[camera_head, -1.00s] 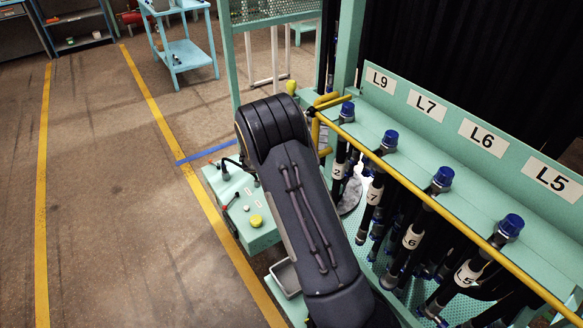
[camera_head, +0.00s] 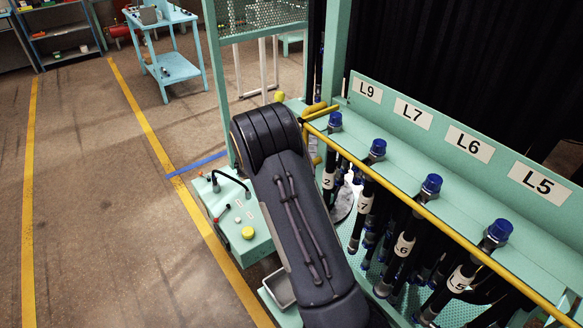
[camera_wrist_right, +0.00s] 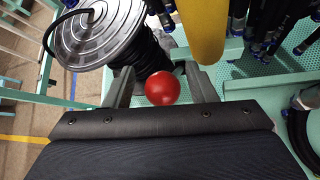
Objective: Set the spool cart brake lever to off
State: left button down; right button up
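A red ball knob (camera_wrist_right: 162,88), which looks like the brake lever's knob, shows in the right wrist view; its shaft is hidden. My right gripper (camera_wrist_right: 160,84) is open, its two fingers on either side of the knob with visible gaps. Behind it is a spool with a grey metal disc (camera_wrist_right: 100,32) and coiled black hose (camera_wrist_right: 150,52). In the head view, my dark arm covers the middle of the scene and hides its gripper and the red knob. My left gripper is not in view.
A yellow bar (camera_wrist_right: 204,30) is close beyond the right finger. In the head view, a yellow rail (camera_head: 440,212) runs along the hose rack (camera_head: 405,148). A green control box (camera_head: 243,207) with a yellow knob (camera_head: 248,232) stands left of my arm. The floor further left is clear.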

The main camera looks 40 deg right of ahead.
jog(key=shift+a, duration=0.1)
jog(key=shift+a, duration=0.2)
jog(key=b+v, duration=0.1)
jog(key=v, duration=0.6)
jog(key=shift+r, duration=0.15)
jog(key=shift+s+a, duration=0.1)
